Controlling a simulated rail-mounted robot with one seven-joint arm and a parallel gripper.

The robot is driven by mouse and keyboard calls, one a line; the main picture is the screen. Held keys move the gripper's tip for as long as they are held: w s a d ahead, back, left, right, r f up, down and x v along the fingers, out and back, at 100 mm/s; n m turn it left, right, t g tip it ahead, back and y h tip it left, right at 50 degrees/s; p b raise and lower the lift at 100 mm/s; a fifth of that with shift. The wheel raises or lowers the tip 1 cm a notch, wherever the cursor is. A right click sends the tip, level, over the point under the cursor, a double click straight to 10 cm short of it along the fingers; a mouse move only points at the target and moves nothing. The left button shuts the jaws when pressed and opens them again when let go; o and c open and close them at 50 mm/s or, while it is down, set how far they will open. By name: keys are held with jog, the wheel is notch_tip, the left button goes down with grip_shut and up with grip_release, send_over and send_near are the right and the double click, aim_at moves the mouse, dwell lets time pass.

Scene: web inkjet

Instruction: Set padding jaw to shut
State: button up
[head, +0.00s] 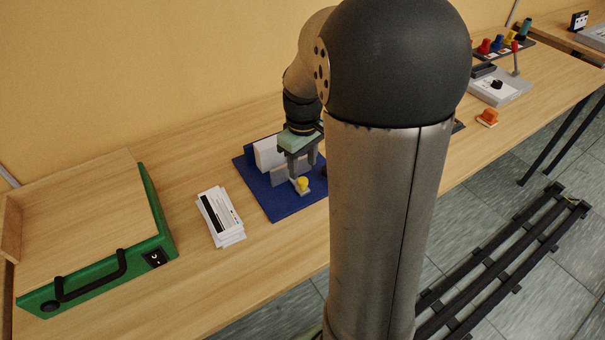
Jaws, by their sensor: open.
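A blue base plate (287,212) lies on the bench, left of my arm's column. A white upright block (266,153) and a lower grey plate (279,175), which looks like the padding jaw, stand on it. A small yellow knob (302,183) on a pale mount sits at the front of this fixture. My gripper (301,168) points down over the fixture, just above and behind the knob, with its fingers apart. I cannot tell whether a finger touches the grey plate. My arm hides the right part of the fixture, and the jaw's exact position is unclear.
A stack of printed cards (220,216) lies left of the base plate. A green-framed unit with a black handle (92,277) stands farther left. A grey lever box (500,88), an orange object (487,117) and several coloured knobs are at right. Bare bench lies between cards and plate.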

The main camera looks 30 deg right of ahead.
aim_at(303, 180)
jog(key=shift+f, duration=2.3)
jog(key=shift+c, duration=0.3)
